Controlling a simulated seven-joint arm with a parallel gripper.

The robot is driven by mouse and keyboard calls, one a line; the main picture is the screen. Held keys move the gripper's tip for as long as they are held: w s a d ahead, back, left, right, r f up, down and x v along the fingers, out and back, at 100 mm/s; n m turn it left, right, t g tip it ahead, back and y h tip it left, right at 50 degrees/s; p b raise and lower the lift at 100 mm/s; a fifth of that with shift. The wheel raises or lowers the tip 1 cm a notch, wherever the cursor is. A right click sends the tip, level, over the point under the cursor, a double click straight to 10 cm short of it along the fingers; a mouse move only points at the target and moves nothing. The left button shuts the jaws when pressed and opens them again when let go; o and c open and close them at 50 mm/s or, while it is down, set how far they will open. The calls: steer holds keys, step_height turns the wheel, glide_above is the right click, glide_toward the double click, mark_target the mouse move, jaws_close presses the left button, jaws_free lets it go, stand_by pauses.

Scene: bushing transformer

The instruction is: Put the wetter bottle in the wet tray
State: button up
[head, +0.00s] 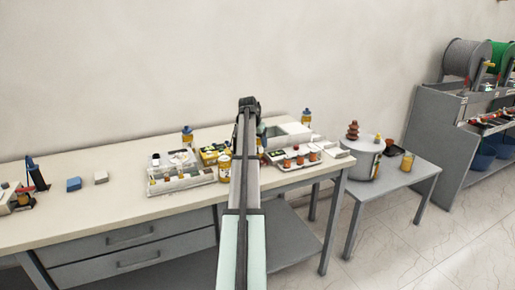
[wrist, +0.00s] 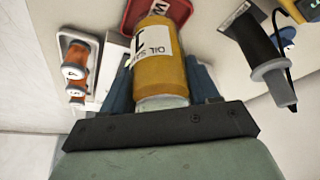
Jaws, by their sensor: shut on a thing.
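An amber bottle (wrist: 160,72) with a white label reading "OIL S…" and a large "1" is between the blue fingers of my gripper (wrist: 163,86) in the wrist view. My gripper is shut on it. A red tray (wrist: 128,16) with a "W" marking lies past the far end of the bottle, partly hidden by it. I cannot tell whether the bottle touches the tray. In the head view my arm hides the gripper and the held bottle. Another amber bottle (head: 224,168) stands on the long table, just left of my arm.
A grey-and-black cylinder (wrist: 265,55) is right of the gripper. A side table (head: 405,182) carries a grey pot (head: 361,158) and an amber jar (head: 406,161).

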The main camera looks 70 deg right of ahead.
steer(key=shift+f, duration=1.45)
steer(key=o, duration=1.3)
steer(key=shift+f, duration=0.1)
steer(key=v, duration=1.2)
